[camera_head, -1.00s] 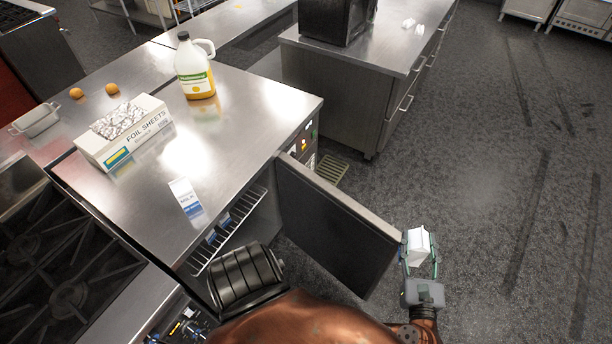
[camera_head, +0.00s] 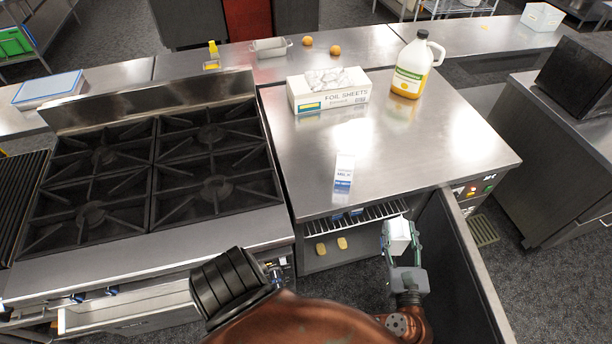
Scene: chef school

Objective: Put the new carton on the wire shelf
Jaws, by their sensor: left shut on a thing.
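My left gripper (camera_head: 402,256) is shut on a white carton (camera_head: 398,236) and holds it upright in front of the open cabinet under the counter. The wire shelf (camera_head: 378,217) shows in the upper part of that cabinet, behind and to the left of the held carton. Parts of blue-and-white items (camera_head: 338,217) show at the shelf, mostly hidden under the counter edge. My right gripper is not in view.
The open cabinet door (camera_head: 462,265) stands just right of my gripper. Two small yellowish items (camera_head: 342,243) lie lower in the cabinet. A foil sheets box (camera_head: 329,95) and a jug (camera_head: 412,68) stand on the counter (camera_head: 430,150). A stove (camera_head: 150,165) is at left.

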